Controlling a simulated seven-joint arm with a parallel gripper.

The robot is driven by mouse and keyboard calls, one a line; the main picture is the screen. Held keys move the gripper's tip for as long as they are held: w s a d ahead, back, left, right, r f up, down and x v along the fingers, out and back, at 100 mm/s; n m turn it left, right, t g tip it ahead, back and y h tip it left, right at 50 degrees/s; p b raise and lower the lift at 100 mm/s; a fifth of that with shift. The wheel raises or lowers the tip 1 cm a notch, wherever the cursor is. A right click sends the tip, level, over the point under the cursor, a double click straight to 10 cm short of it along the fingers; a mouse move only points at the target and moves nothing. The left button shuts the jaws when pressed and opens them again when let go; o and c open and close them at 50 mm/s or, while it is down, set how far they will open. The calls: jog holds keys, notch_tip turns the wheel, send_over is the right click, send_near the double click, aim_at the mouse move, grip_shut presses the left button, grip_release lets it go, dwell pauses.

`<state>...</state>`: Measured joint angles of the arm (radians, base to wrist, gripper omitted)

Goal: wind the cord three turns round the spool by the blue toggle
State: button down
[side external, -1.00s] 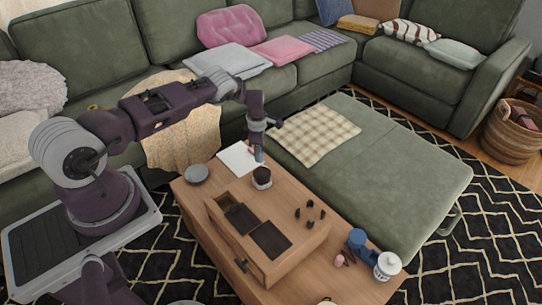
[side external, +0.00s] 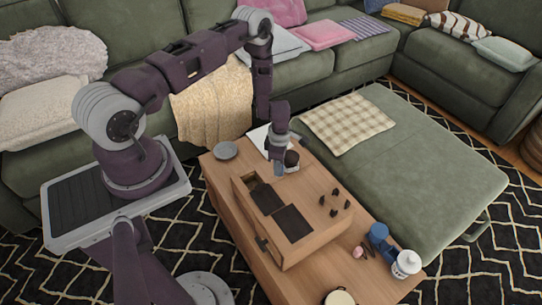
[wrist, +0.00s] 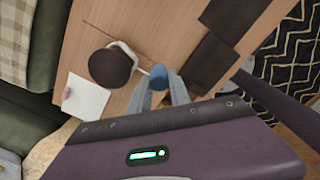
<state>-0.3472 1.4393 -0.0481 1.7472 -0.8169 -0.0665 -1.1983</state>
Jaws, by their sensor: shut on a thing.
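The spool (side external: 292,159) stands on the wooden table, partly hidden behind my gripper in the side view. In the wrist view the spool (wrist: 110,67) shows a round dark brown top. A pale cord (wrist: 128,50) curves along the spool's right side and runs to the blue toggle (wrist: 160,77). My gripper (wrist: 160,88) is shut on the toggle, just right of the spool and apart from it. In the side view my gripper (side external: 279,169) points down, at the spool's near left side. The number of turns on the spool cannot be told.
A wooden box (side external: 281,244) with dark compartments stands close in front of the spool. Several small dark pegs (side external: 336,201) stand on its right part. A grey dish (side external: 225,150) and white paper (side external: 257,138) lie behind. A blue item (side external: 378,233) and white jar (side external: 405,264) stand at right.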

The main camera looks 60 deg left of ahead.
jog(key=shift+w+d, duration=0.5)
jog(key=shift+d, duration=0.35)
jog(key=shift+s, duration=0.1)
jog(key=shift+s+d, duration=0.45)
jog(key=shift+s, duration=0.05)
jog(key=shift+s+d, duration=0.1)
jog(key=shift+s+d, duration=0.4)
jog(key=shift+s, duration=0.1)
jog(key=shift+s+d, duration=0.5)
jog(key=shift+s, duration=0.1)
